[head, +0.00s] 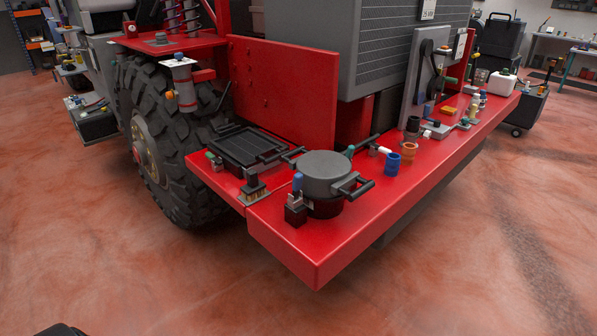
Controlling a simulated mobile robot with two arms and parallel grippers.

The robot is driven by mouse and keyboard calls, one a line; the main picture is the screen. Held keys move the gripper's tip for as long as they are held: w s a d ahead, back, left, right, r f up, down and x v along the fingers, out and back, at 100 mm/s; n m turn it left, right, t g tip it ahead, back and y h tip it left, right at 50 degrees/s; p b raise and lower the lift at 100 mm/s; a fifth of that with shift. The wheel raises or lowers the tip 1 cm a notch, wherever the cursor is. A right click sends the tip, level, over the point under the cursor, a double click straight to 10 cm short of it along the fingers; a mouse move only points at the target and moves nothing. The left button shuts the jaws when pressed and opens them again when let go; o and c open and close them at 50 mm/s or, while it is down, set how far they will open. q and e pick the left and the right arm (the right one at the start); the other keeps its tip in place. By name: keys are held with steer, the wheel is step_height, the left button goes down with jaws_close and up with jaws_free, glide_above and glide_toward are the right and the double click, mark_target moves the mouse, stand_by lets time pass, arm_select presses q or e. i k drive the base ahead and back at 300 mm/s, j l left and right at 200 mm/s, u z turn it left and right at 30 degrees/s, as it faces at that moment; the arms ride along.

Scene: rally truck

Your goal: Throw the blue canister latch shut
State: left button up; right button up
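A round canister with a grey lid (326,172) stands near the front corner of the red bumper deck (350,232). A latch with a blue grip (297,183) stands at the canister's left front side, on a small dark block (295,213). The blue grip points upward; I cannot tell how far it is from the lid rim. A green knob (349,151) shows at the canister's far side. Black bar handles (356,187) stick out from the lid. Neither of my grippers can be made out in the head view.
A black ribbed tray (246,147) lies behind the canister, beside the big tyre (165,140). A blue cup (391,164) and an orange cup (409,152) stand to its right. A red upright panel (285,92) rises behind. The floor in front is clear.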

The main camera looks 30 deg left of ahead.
mark_target(297, 177)
steer(key=i+j, duration=0.15)
steer(key=j, duration=0.25)
steer(key=i+j+z, duration=0.15)
steer(key=j, duration=0.25)
steer(key=i+j, duration=0.15)
steer(key=j, duration=0.25)
steer(key=i+j+z, duration=0.15)
steer(key=j, duration=0.25)
steer(key=i+j, duration=0.1)
steer(key=j, duration=0.35)
steer(key=i+j+z, duration=0.15)
steer(key=j, duration=0.7)
steer(key=i+z, duration=0.05)
